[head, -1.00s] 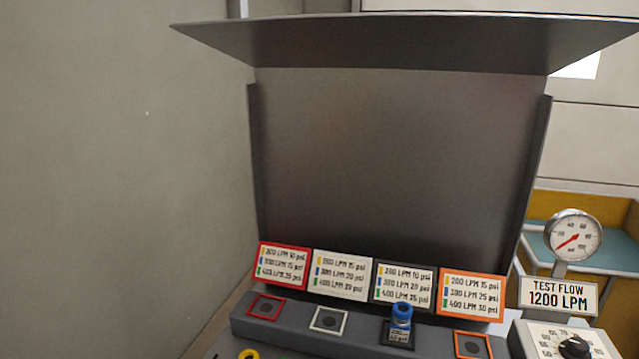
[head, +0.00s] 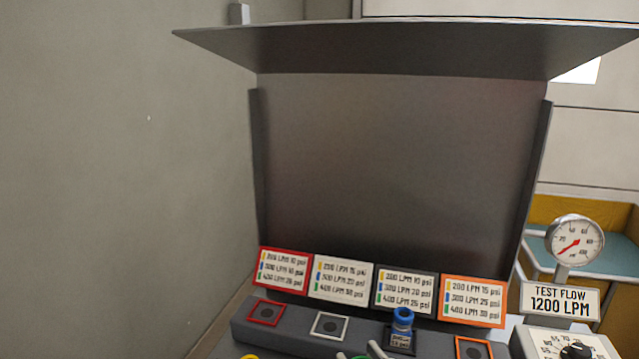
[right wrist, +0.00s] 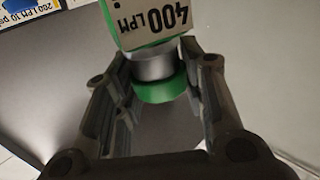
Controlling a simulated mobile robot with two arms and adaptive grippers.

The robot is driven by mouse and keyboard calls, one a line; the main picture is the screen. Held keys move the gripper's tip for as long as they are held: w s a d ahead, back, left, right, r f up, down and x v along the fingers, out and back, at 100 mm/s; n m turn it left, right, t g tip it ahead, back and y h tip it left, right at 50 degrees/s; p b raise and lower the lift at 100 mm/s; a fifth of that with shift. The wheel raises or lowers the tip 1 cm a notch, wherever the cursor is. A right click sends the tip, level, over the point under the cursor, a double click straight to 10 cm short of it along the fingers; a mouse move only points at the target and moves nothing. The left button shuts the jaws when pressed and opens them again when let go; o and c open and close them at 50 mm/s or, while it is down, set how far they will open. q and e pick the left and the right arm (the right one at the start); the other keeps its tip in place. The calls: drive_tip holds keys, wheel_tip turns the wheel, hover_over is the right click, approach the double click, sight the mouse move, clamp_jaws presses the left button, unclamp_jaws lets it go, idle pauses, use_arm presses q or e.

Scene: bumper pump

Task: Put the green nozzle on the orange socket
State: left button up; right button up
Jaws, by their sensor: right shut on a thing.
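The green nozzle (right wrist: 158,85), with a grey metal band and a "400 LPM" label, is between the fingers of my right gripper (right wrist: 155,100) in the right wrist view. The gripper is shut on it. In the head view, a bit of green (head: 360,357) and two pale tips show at the bottom edge, left of the blue nozzle. The orange socket (head: 474,349) is an orange-framed square with a dark centre, at the right end of the grey ledge, under the orange-framed sign (head: 473,301). It is empty and apart from the green nozzle. My left gripper is not in view.
A blue nozzle (head: 402,317) stands on the black socket, between the green nozzle and the orange socket. The white socket (head: 329,324) and red socket (head: 266,312) are empty. A yellow ring (head: 248,357) shows at the bottom edge. A gauge (head: 574,242) stands at right.

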drive_tip(key=s+d+f+m+t+h, duration=0.1)
drive_tip(key=d+f+m+h, duration=0.1)
drive_tip(key=d+h, duration=0.3)
drive_tip(key=d+f+m+t+h, duration=0.1)
drive_tip(key=d+f+m+h, duration=0.15)
drive_tip(key=d, duration=0.45)
drive_tip(key=s+f, duration=0.2)
drive_tip(key=s, duration=0.6)
drive_tip(key=shift+s+d+f, duration=0.15)
drive_tip(key=shift+d+f, duration=0.05)
drive_tip(key=shift+f, duration=0.1)
drive_tip(key=shift+y, duration=0.25)
drive_tip(key=w+a+r+n+g+y, duration=0.2)
drive_tip(key=w+a+n+g+y, duration=0.2)
drive_tip(key=a+n+g+y, duration=0.1)
drive_tip(key=w+a+r+n+g+y, duration=0.3)
drive_tip(key=a+n+y, duration=0.4)
drive_tip(key=a+y, duration=0.3)
drive_tip(key=shift+w+a+g+y, duration=0.3)
drive_tip(key=shift+w+a+g, duration=0.25)
drive_tip(key=shift+a+g, duration=0.5)
drive_tip(key=shift+d+n+g, duration=0.15)
drive_tip(key=shift+n+g, duration=0.2)
